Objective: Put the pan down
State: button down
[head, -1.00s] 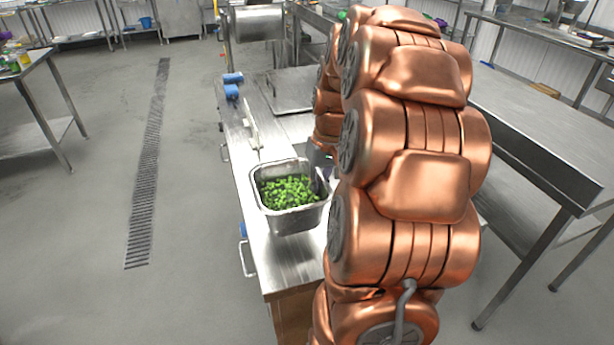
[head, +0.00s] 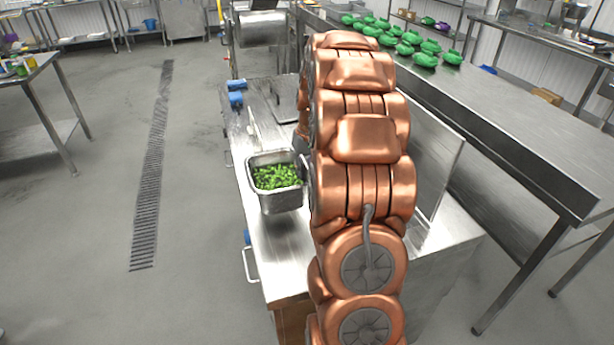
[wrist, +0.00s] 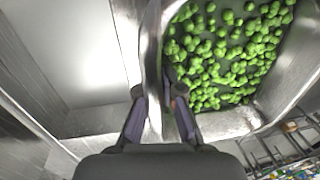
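The pan (head: 274,199) is a deep rectangular steel container with many small round green vegetables (head: 277,177) in it. In the head view it is over the front part of the steel counter (head: 286,262), left of my arm. I cannot tell whether its base touches the counter. In the wrist view the pan (wrist: 283,92) fills the upper right. My gripper (wrist: 157,110) has one finger on each side of the pan's wall and is shut on it. In the head view my arm hides the gripper and the pan's right side.
Blue items (head: 235,93) lie at the counter's far left corner. A long bench (head: 520,130) on the right carries several green containers (head: 425,59). An upright metal panel (head: 437,160) stands right of my arm. The counter in front of the pan is clear.

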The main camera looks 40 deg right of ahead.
jog(key=shift+w+d, duration=0.2)
jog(key=shift+w, duration=0.3)
jog(key=shift+w+d, duration=0.2)
jog(key=shift+w, duration=0.25)
jog(key=shift+s+f+p, duration=0.1)
jog(key=shift+f+p, duration=0.95)
jog(key=shift+f, duration=0.75)
jog(key=shift+f, duration=0.1)
jog(key=c, duration=1.3)
grip_release()
jog(key=shift+f, duration=0.1)
jog(key=r+b, duration=0.1)
jog(key=r, duration=0.3)
jog(key=d+r+b, duration=0.1)
jog(key=r, duration=0.3)
jog(key=r+b, duration=0.2)
jog(key=r, duration=0.2)
jog(key=shift+s+d+r, duration=0.1)
jog(key=shift+s+d, duration=0.2)
jog(key=shift+s, duration=0.1)
